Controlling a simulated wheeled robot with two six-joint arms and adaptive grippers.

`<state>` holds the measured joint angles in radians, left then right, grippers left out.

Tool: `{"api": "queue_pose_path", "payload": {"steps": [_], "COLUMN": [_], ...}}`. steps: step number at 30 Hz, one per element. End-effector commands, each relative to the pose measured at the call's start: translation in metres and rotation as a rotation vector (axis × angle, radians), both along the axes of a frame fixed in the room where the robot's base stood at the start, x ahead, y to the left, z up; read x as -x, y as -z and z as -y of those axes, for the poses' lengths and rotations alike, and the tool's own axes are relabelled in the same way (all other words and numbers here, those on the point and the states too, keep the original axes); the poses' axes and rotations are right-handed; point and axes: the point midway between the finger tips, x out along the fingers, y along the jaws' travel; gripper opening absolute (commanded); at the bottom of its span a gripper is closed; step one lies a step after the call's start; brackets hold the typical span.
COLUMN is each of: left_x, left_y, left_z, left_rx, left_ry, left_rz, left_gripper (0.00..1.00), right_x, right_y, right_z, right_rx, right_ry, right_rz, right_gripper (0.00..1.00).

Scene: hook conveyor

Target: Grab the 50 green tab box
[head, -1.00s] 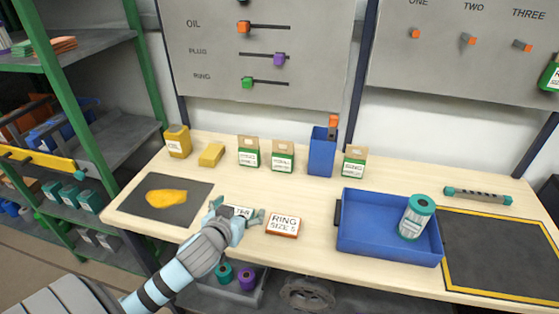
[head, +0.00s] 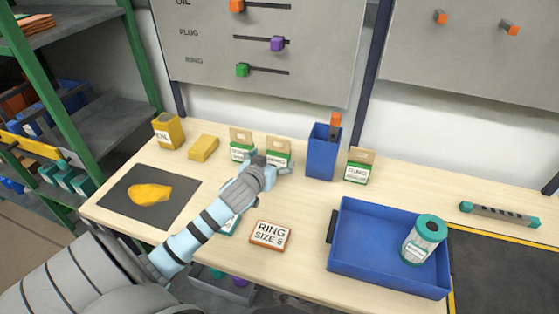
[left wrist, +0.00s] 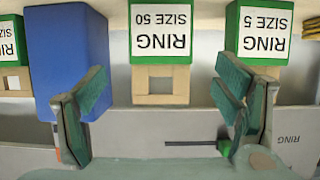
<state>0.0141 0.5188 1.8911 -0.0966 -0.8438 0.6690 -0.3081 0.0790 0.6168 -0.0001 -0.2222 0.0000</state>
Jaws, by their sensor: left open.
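The green and white box (left wrist: 161,30) labelled "RING SIZE 50" has a cardboard hang tab and appears upside down in the left wrist view. In the head view it stands at the back of the table, the second tabbed box from the left (head: 278,149), partly hidden by my gripper. My left gripper (left wrist: 163,92) is open and empty, one finger to each side of the tab, with no contact visible. It also shows in the head view (head: 272,167), just in front of the box. My right gripper is not in view.
A "RING SIZE 5" box (left wrist: 262,30) stands to one side and a blue bin (head: 322,152) to the other. Another tabbed box (head: 358,168) is beyond the bin. A blue tray (head: 385,274) holds a teal-capped cylinder (head: 424,240). An orange-edged "RING SIZE 5" box (head: 270,236) lies in front.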

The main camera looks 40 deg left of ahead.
Motion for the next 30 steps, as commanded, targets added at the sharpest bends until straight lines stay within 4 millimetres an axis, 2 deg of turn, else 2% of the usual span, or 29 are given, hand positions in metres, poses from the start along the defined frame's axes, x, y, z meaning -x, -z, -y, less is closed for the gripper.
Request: {"api": "queue_pose_path", "payload": {"steps": [9, 12, 18, 27, 28, 30], "left_x": [-0.043, -0.054, -0.056, -0.056, -0.056, -0.056], "left_y": [0.027, 0.031, 0.031, 0.030, 0.030, 0.030], "left_z": [-0.016, -0.019, -0.019, -0.019, -0.019, -0.019], "left_rx": [0.001, 0.001, -0.001, -0.001, -0.001, 0.000], "left_ry": [0.001, 0.004, 0.006, 0.006, 0.006, 0.007], "left_rz": [0.002, 0.001, 0.000, 0.000, 0.000, 0.000], "left_gripper": [0.83, 0.83, 0.83, 0.35, 0.31, 0.31], "right_x": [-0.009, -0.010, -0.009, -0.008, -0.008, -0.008], "right_y": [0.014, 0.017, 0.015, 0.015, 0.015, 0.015], "right_z": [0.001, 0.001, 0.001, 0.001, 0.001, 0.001], "right_rx": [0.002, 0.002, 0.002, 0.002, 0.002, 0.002], "right_ry": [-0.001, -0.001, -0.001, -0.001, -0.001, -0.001], "right_rz": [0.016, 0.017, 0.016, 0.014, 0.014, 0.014], "right_gripper": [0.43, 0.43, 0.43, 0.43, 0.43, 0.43]}}
